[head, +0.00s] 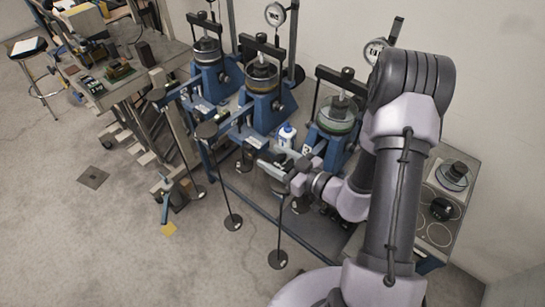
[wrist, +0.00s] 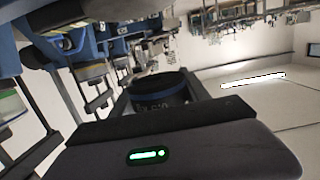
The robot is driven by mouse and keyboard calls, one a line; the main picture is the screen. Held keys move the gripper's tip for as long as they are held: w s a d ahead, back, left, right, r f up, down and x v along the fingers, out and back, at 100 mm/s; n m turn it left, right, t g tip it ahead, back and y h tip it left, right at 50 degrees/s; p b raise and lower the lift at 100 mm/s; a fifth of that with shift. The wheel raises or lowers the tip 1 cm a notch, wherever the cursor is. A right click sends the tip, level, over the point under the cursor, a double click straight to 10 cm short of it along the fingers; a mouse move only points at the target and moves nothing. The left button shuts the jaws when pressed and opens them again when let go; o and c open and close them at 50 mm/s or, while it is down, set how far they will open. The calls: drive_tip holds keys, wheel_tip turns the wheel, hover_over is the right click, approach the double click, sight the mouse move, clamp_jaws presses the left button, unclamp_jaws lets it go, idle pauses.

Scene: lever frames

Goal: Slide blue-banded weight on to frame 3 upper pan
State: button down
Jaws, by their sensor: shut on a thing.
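The blue-banded weight (wrist: 158,90) is a dark cylinder with a blue band and pale lettering, seen close up in the wrist view. My gripper (head: 270,170) is shut on it; a dark jaw (wrist: 150,122) crosses in front of its lower part. In the head view my gripper is at the top of the hanger rod of the nearest lever frame (head: 338,115), on the right. That hanger's lower pan (head: 278,259) hangs near the floor. The upper pan there is mostly hidden by my gripper, and I cannot tell whether the weight touches it.
Two more blue lever frames (head: 262,90) (head: 208,65) stand further back, with hangers and round pans (head: 206,130) to the left. A cluttered bench (head: 125,75) is at upper left. Floor at lower left is mostly clear.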

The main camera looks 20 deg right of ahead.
drive_tip(key=shift+s+d+f+b, duration=0.15)
drive_tip(key=shift+d+f+b, duration=0.05)
drive_tip(key=shift+f+b, duration=0.55)
wheel_tip(320, 180, down, 4)
drive_tip(key=b, duration=0.5)
drive_tip(key=shift+a+f+b, duration=0.1)
drive_tip(key=shift+f+b, duration=0.05)
drive_tip(key=shift+b, duration=0.2)
drive_tip(key=shift+f, duration=0.45)
drive_tip(key=shift+c, duration=2.3)
unclamp_jaws()
